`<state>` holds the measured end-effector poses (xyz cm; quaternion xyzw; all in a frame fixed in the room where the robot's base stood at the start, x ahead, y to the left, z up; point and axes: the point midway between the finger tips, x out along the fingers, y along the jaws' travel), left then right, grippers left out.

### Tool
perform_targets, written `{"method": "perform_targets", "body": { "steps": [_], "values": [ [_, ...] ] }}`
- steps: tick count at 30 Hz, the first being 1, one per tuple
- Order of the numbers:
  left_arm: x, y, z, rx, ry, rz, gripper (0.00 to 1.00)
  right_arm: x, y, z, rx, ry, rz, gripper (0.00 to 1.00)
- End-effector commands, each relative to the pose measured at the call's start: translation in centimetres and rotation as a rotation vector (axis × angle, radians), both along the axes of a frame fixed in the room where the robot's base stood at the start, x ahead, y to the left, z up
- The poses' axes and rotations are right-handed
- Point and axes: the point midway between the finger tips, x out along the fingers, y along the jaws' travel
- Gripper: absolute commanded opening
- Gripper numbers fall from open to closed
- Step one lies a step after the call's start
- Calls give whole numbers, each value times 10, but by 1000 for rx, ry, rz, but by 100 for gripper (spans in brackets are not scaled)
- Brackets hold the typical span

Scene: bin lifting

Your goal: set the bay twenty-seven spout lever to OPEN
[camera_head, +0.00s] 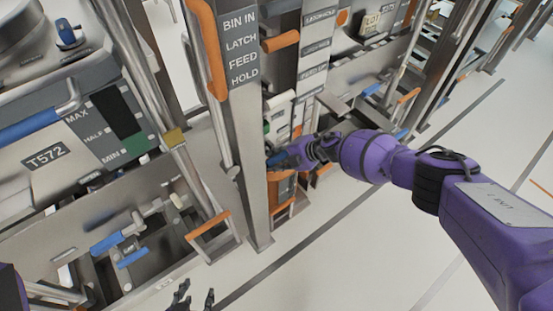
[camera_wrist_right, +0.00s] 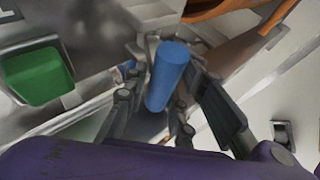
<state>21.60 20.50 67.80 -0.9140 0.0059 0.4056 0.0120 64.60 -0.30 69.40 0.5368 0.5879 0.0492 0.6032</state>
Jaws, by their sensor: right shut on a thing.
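The lever's pivot and any OPEN mark are hidden, and I cannot read a bay number there. My left gripper (camera_head: 192,300) is at the bottom edge of the head view, partly cut off, fingers spread and empty, over the floor.
A steel post (camera_head: 240,150) labelled BIN IN, LATCH, FEED, HOLD stands close left of my right gripper. An orange handle (camera_head: 281,41) juts from the frame above. A bin (camera_head: 60,120) marked T572 is at left. A green block (camera_wrist_right: 35,77) is near the right gripper. Floor at right is clear.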

Motion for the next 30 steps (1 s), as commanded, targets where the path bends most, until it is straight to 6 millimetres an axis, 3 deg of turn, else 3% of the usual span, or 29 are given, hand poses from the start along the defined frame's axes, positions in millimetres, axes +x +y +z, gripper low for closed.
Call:
{"method": "perform_targets", "body": {
  "steps": [1, 11, 12, 16, 30],
  "values": [
    [-1, -1, -1, 0, 4, -1, 40, -4, -2, -7, -6, 15, -5, 0],
    [-5, -1, -3, 0, 13, -3, 40, -5, -1, -8, -5, 19, -3, 0],
    [-5, 0, -3, 0, 13, -3, 40, -6, -1, -8, -5, 19, -3, 26],
    [-5, 0, -3, 0, 13, -3, 40, -5, -1, -8, -5, 17, -2, 40],
    [-4, 1, -1, 3, 9, -3, 40, -4, -10, 7, -4, 7, 1, 40]
  ]
}}
